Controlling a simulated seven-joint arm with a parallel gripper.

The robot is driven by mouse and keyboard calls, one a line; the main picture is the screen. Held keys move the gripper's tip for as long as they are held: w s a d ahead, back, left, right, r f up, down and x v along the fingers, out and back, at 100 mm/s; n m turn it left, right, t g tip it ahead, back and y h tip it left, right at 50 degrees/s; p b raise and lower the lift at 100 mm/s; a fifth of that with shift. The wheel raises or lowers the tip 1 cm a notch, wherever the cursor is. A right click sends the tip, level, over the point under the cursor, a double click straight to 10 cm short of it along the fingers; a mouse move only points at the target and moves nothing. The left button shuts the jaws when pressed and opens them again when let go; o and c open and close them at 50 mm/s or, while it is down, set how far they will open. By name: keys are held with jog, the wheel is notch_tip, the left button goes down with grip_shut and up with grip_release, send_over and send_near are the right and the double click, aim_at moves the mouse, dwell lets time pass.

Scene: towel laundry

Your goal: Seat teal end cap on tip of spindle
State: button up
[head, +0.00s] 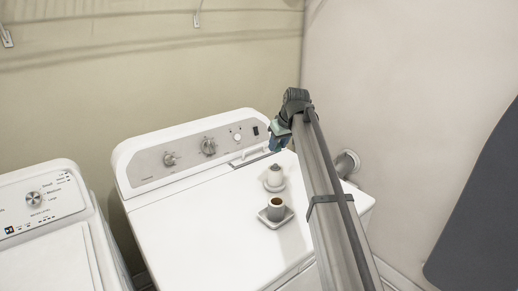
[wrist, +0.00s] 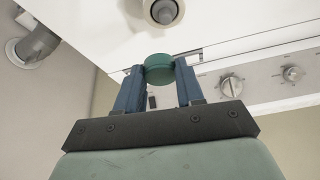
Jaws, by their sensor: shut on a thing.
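The teal end cap (wrist: 159,68) is a short round disc held between the two blue fingers of my gripper (wrist: 160,75) in the wrist view. In the head view my gripper (head: 276,143) is above the back right of the white machine, and the cap cannot be made out there.
The machine's control panel (head: 200,147) with knobs rises behind. A wall vent pipe (head: 346,163) is at right. The machine top's left part is clear.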

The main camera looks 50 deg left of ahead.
aim_at(278, 169)
jog(key=shift+s+d+r+n, duration=0.2)
jog(key=shift+d+r+n, duration=0.1)
jog(key=shift+d, duration=0.35)
jog(key=shift+s+d+f+n+g, duration=0.1)
jog(key=shift+s+d+n+g, duration=0.05)
jog(key=shift+s+n+g, duration=0.2)
jog(key=shift+s+d+f+n, duration=0.2)
jog(key=shift+s+n, duration=0.1)
jog(key=shift+n, duration=0.35)
jog(key=shift+h, duration=0.3)
jog(key=shift+f, duration=1.75)
jog(key=shift+f, duration=1.1)
jog(key=o, duration=1.1)
jog(key=shift+o, duration=0.5)
